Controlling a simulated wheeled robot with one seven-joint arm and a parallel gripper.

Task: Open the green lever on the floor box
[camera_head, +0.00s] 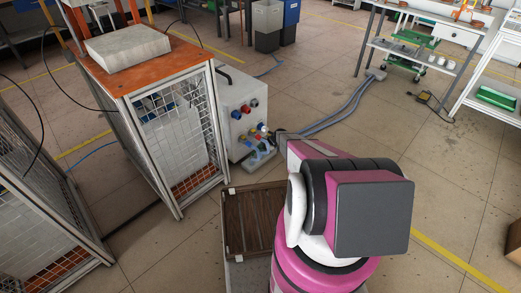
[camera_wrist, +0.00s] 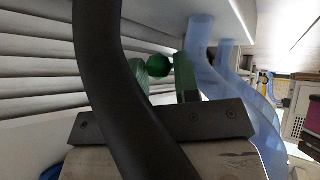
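The light grey floor box (camera_head: 232,97) stands beside the mesh cage in the head view, with red and blue knobs on its face. My gripper (camera_head: 272,143) is low at the front of the box, among its small fittings; its fingers are too small to make out there. In the wrist view a dark green ball-ended piece (camera_wrist: 159,66), which looks like the green lever, sits just beyond my gripper's dark mounting bar. Green upright pieces flank the ball. A thick black curved tube hides much of the fingers, so I cannot tell whether they touch the lever.
Translucent blue hoses (camera_wrist: 201,50) run close to the right of the green piece, and pale louvres (camera_wrist: 40,60) lie on the left. A mesh cage (camera_head: 175,125) with an orange top stands left of the box. Blue-grey hoses (camera_head: 343,112) cross the floor; floor to the right is open.

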